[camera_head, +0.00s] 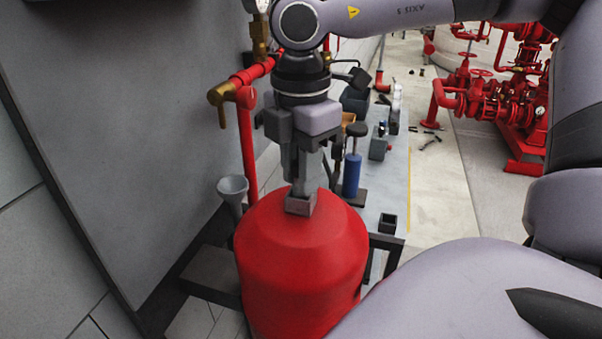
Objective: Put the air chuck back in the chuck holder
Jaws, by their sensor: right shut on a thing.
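A small black open-topped square cup (387,223) at the bench's near end may be the chuck holder. My left gripper is not in view.
A grey funnel (232,187) stands left of the tank, beside a red pipe with a brass valve (221,93). A blue cylinder (352,174) and a grey box (378,147) stand on the bench (388,182). Red pumps (500,100) stand at the back right.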

